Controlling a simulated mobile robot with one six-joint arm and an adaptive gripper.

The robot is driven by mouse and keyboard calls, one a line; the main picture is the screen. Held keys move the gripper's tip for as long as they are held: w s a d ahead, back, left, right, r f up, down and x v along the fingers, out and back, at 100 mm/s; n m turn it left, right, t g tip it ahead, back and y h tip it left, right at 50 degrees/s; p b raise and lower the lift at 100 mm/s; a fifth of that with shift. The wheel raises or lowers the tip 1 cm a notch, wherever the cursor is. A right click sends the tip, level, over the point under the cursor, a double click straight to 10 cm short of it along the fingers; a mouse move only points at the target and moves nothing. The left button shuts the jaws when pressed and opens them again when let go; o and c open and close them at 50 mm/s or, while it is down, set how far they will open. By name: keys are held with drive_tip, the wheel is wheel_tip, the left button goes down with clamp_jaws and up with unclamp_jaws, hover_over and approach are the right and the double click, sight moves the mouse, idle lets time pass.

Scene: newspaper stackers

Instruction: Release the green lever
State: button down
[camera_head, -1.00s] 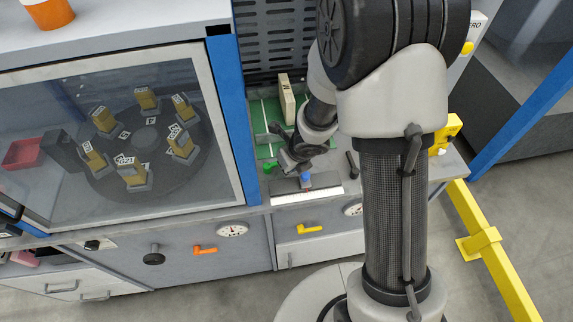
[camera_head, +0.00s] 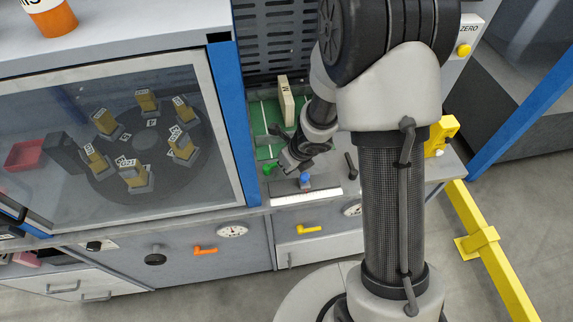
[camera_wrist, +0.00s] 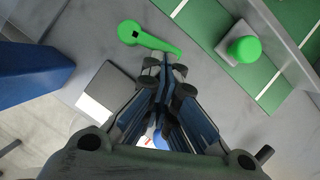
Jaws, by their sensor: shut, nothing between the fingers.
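The green lever (camera_wrist: 150,38) lies across the upper middle of the wrist view, its round hub at the left and its free end at the right. It also shows as a small green piece in the head view (camera_head: 269,168), at the left front corner of the green-marked work surface. My gripper (camera_wrist: 166,64) is shut and empty. Its fingertips are right at the lever's free end in the wrist view; I cannot tell whether they touch it. In the head view my gripper (camera_head: 281,168) is just right of the lever.
A round green knob (camera_wrist: 243,49) stands right of the lever on the green board. A blue knob (camera_head: 305,178) stands close to my gripper. A blue post (camera_head: 233,120) rises at the left. An upright beige block (camera_head: 287,101) stands behind. An orange handle (camera_head: 204,250) and a yellow handle (camera_head: 309,229) are below.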

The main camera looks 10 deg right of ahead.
drive_tip(key=shift+w+d+n+g+y+p, duration=0.1)
drive_tip(key=shift+w+n+g+y+p, duration=0.45)
drive_tip(key=shift+n+p, duration=0.9)
drive_tip(key=shift+w+d+n+g+y+p, duration=0.2)
drive_tip(key=shift+w+n+p, duration=0.8)
drive_tip(key=shift+p, duration=0.75)
idle(1.4)
drive_tip(key=shift+w+a+n+g+y+p, duration=0.15)
drive_tip(key=shift+w+n+g+p, duration=0.1)
drive_tip(key=shift+n+p, duration=0.45)
drive_tip(key=shift+w+a+n+g+y+p, duration=0.2)
drive_tip(key=shift+n+p, duration=0.3)
drive_tip(key=shift+n, duration=0.35)
drive_tip(key=shift+w+a, duration=0.1)
drive_tip(key=shift+w, duration=0.3)
idle(1.5)
